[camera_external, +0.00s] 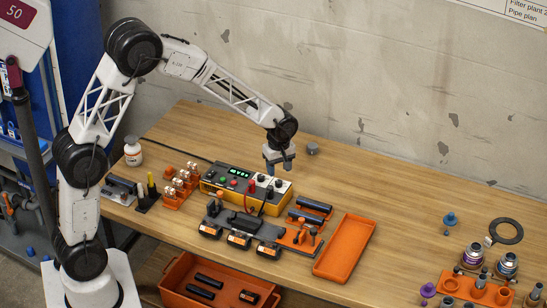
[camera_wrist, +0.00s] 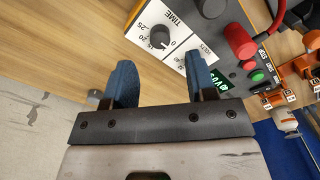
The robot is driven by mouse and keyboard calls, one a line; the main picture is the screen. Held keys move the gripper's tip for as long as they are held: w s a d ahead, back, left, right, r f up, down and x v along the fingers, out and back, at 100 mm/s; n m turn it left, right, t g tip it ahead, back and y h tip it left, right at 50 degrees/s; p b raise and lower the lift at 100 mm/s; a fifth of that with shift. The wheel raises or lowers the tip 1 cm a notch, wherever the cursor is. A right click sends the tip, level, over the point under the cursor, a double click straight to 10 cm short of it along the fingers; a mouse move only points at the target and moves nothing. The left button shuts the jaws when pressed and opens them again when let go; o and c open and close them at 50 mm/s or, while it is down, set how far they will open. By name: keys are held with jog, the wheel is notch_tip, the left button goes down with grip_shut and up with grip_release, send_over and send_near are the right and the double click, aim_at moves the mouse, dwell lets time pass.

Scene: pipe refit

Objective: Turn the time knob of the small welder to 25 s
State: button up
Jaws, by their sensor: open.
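The small welder (camera_external: 217,192) is a yellow and black box on the bench with a lit green display. In the wrist view its white TIME panel (camera_wrist: 145,14) carries a dark round time knob (camera_wrist: 158,37), with 25, 20, 15 and 0 readable around it. A white mark shows on the knob, but its exact setting is too small to tell. My gripper (camera_external: 279,168) is above the welder's right end, pointing down. In the wrist view its two blue fingers (camera_wrist: 160,62) are apart and empty, with the knob beyond their tips, roughly between them, not touched.
Another dark knob, a red post (camera_wrist: 240,41) and a green button (camera_wrist: 257,76) sit beside the TIME panel. An orange tray (camera_external: 345,247), pipe pieces and a clamp fixture (camera_external: 240,228) lie in front of the welder. A grey cylinder (camera_external: 313,149) stands behind.

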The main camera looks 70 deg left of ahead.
aim_at(279, 181)
jog(key=shift+f, duration=2.8)
jog(key=shift+c, duration=0.4)
jog(key=c, duration=0.8)
jog(key=shift+c, duration=0.2)
